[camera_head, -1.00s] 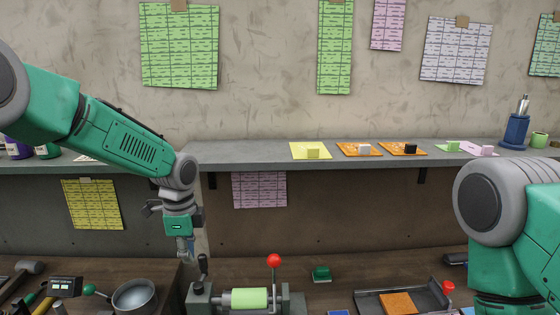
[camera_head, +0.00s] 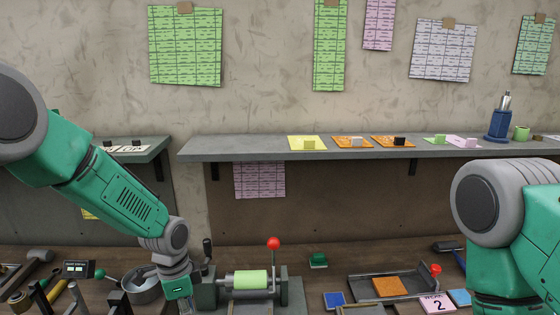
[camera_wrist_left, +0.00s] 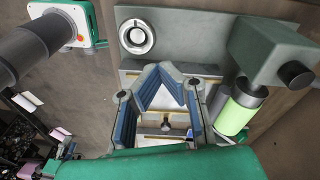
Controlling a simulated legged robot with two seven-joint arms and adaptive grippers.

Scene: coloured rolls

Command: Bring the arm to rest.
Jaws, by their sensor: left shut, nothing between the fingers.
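My left arm (camera_head: 120,195) comes in from the left and reaches down to the bench. Its wrist is at the bottom edge, just left of the roller device (camera_head: 208,292) that holds a light green roll (camera_head: 248,280). The fingers are out of sight in the head view. In the left wrist view my left gripper (camera_wrist_left: 160,68) has its blue-lined fingers drawn together at the tips, empty. The green roll (camera_wrist_left: 238,112) shows to their right. My right arm (camera_head: 510,215) shows only its upper part at the right; its gripper is out of view.
A metal pot (camera_head: 140,288) stands left of my left wrist. A red-knobbed lever (camera_head: 273,243) rises by the roller device. A grey tray with an orange piece (camera_head: 389,287) lies to the right. The shelf (camera_head: 240,147) behind carries coloured sheets and small blocks.

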